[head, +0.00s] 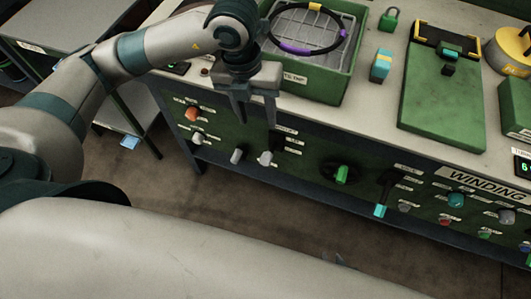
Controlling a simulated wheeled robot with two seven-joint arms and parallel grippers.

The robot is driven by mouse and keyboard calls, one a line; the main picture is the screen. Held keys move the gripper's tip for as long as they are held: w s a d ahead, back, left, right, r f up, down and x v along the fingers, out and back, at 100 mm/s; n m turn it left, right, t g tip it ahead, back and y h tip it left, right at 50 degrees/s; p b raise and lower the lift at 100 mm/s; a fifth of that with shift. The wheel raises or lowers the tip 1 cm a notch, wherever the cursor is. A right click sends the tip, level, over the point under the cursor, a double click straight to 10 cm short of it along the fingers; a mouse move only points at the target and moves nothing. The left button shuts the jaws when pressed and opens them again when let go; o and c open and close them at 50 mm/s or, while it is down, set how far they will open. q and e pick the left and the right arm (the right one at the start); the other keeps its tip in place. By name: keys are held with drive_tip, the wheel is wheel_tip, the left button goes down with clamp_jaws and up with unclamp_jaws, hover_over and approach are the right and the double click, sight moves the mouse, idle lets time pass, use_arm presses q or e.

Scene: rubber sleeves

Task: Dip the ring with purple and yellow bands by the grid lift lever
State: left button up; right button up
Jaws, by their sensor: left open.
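The black ring (273,34) with purple and yellow bands lies on a wire grid (300,25) inside a green open tank (310,88) at the top of the head view. A label on the tank's front wall is only partly readable. My left gripper (250,118) is open and points down in front of the tank's near left corner, by the front panel. Nothing shows between its fingers. The panel below has several small levers and knobs, including a pale lever (265,158). I cannot read which one is the grid lift lever. My right gripper is not in view.
The front panel carries a green knob (342,174), a teal-tipped lever (380,210) and a red-orange knob (192,114).

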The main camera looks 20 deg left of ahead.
sight(266, 154)
use_arm(q)
drive_tip(key=f, duration=0.5)
drive_tip(key=d+f+p, duration=0.1)
drive_tip(key=f, duration=0.4)
drive_tip(key=d+f, duration=0.1)
drive_tip(key=f, duration=0.5)
drive_tip(key=shift+p, duration=0.3)
drive_tip(key=shift+d+f, duration=0.15)
drive_tip(key=shift+f, duration=0.45)
use_arm(e)
drive_tip(key=shift+w+a+r+t, duration=0.7)
drive_tip(key=shift+w+a+r, duration=0.15)
drive_tip(key=shift+r, duration=0.05)
use_arm(q)
drive_tip(key=shift+c, duration=0.3)
use_arm(e)
drive_tip(key=shift+s, duration=0.15)
use_arm(q)
drive_tip(key=c, duration=1)
clamp_jaws()
drive_tip(key=shift+f, duration=0.1)
use_arm(e)
drive_tip(key=shift+s+f, duration=0.35)
drive_tip(key=shift+s, duration=0.4)
